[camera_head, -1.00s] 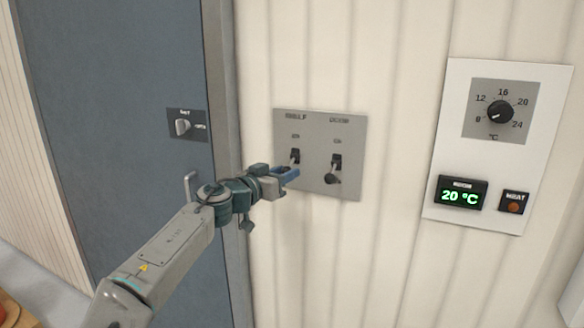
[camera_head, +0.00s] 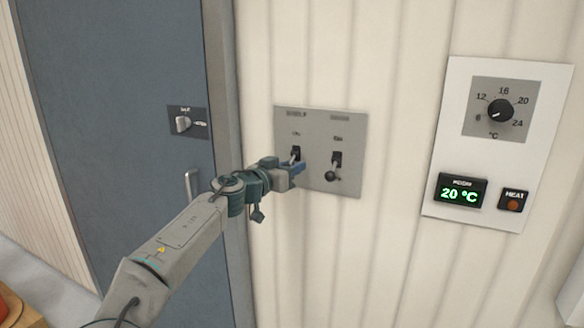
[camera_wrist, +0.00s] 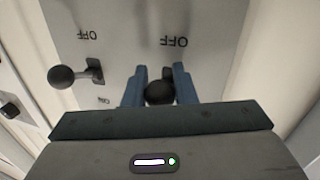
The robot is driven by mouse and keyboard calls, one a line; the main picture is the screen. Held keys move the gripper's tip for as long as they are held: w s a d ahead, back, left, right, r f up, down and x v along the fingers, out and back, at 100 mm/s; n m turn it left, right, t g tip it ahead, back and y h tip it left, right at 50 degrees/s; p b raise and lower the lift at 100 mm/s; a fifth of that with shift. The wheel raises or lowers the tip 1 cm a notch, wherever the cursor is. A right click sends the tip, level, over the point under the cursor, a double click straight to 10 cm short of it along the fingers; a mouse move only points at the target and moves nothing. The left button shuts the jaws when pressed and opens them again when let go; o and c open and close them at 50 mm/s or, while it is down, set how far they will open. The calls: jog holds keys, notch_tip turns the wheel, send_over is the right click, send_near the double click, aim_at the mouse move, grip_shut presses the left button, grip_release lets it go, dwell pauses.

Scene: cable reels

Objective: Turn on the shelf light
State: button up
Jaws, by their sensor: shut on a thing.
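A grey switch plate (camera_head: 320,122) on the cream wall carries two toggle switches, the left one labelled SHELF. The shelf switch (camera_head: 296,152) is partly hidden behind my gripper (camera_head: 298,170) in the head view. In the wrist view my gripper's blue fingers (camera_wrist: 160,88) are shut on the dark round knob (camera_wrist: 160,93) of that switch. The other switch (camera_head: 335,166), on the right in the head view, points downward and is free; it shows at the left of the wrist view (camera_wrist: 66,76). An OFF label stands beside each switch in the wrist view.
A white panel (camera_head: 540,90) with a temperature dial (camera_head: 501,110), a green 20 °C display (camera_head: 461,191) and a heat button (camera_head: 514,201) is on the wall to the right. A blue-grey door (camera_head: 110,80) with a lock and handle (camera_head: 192,185) is to the left.

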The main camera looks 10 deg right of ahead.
jog(key=shift+s+a+r+n+g+y+p, duration=0.15)
jog(key=shift+r+g+y+p, duration=0.3)
jog(key=shift+p, duration=0.6)
jog(key=shift+s+d+r+n+g+y+p, duration=0.15)
jog(key=shift+r+g+y+p, duration=0.3)
jog(key=shift+p, duration=0.6)
jog(key=r+g+y+p, duration=0.1)
jog(key=y+p, duration=0.1)
jog(key=p, duration=0.2)
jog(key=shift+a+g, duration=0.1)
jog(key=shift+g, duration=0.3)
jog(key=g+y+p, duration=0.1)
jog(key=p, duration=0.1)
jog(key=n+g+p, duration=0.1)
jog(key=p, duration=0.1)
jog(key=shift+r+y+p, duration=0.35)
jog(key=shift+y+p, duration=0.05)
jog(key=shift+g+y+p, duration=0.5)
jog(key=shift+p, duration=0.45)
jog(key=shift+f, duration=0.1)
jog(key=o, duration=0.7)
